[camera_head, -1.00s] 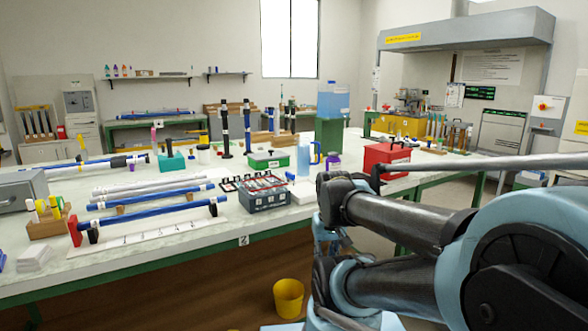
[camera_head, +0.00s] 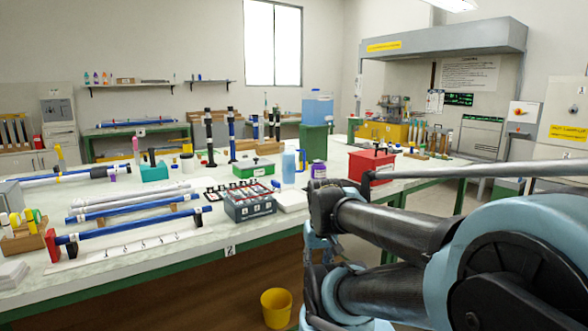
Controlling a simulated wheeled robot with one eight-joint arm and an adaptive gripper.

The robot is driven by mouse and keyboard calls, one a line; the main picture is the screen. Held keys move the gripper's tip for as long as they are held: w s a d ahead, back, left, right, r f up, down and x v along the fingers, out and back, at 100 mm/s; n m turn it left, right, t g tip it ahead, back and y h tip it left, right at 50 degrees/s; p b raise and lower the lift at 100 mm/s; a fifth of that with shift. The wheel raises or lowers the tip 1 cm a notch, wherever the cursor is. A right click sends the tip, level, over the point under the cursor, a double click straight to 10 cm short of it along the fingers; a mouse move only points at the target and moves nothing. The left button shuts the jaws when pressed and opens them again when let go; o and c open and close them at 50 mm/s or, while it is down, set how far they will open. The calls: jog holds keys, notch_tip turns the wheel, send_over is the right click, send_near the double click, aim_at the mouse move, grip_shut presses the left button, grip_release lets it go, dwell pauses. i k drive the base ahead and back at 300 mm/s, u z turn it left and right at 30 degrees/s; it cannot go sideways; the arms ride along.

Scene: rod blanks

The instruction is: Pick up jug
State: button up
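A light blue jug (camera_head: 289,166) with a blue handle on its right side stands upright on the bench (camera_head: 200,247). It is near the middle of the picture, behind a white block (camera_head: 291,199) and left of a purple jar with a white label (camera_head: 318,170). Nothing is holding the jug. My arm fills the lower right, its dark links folded to the right of and in front of the jug. My gripper's fingers cannot be made out in this view.
A dark grey case of small parts (camera_head: 249,205) and a green box (camera_head: 254,169) stand left of the jug. A red box (camera_head: 371,164) stands to its right. Blue rods on a rack (camera_head: 137,226) lie at the left. A yellow bucket (camera_head: 276,307) stands on the floor before the bench.

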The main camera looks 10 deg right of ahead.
aim_at(288, 153)
jog(key=z, duration=2.35)
jog(key=k, duration=1.45)
jog(key=u, duration=0.9)
jog(key=i, duration=1)
